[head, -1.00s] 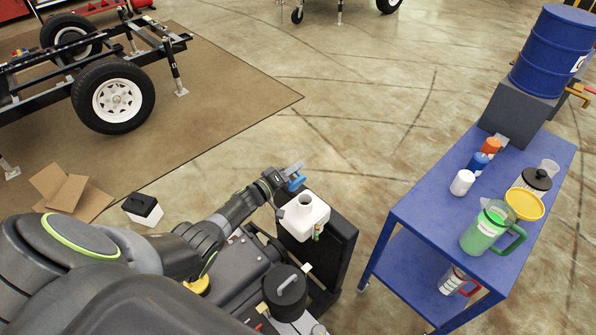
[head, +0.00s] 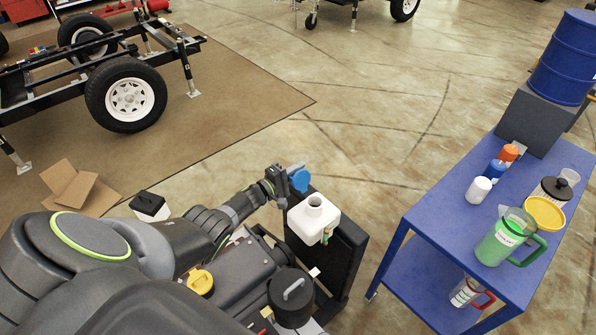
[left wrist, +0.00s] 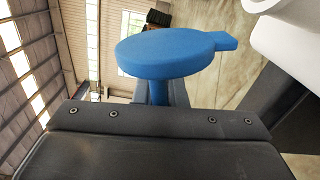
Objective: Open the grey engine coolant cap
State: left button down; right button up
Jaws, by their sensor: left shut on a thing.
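My left gripper (head: 284,180) is shut on a blue cap (head: 300,180), held just beside and behind the white tank (head: 314,218). My right gripper is not in view.
The engine has a yellow cap (head: 201,281) and a black cylinder with a grey handle (head: 291,298). The floor between engine and cart is clear.

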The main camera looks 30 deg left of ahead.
pick_arm(q)
jog(key=shift+s+f, duration=0.1)
jog(key=shift+f, duration=0.15)
jog(key=c, duration=1.6)
grip_release()
jog(key=shift+c, duration=0.2)
jog(key=shift+o, duration=0.7)
jog(key=shift+r, duration=0.1)
jog(key=shift+s+a+r+p, duration=0.1)
jog(key=shift+s+a+p, duration=0.15)
jog(key=shift+s+p, duration=0.2)
jog(key=p+v, duration=0.2)
jog(key=v, duration=1.4)
jog(key=shift+p, duration=0.4)
jog(key=shift+s, duration=0.2)
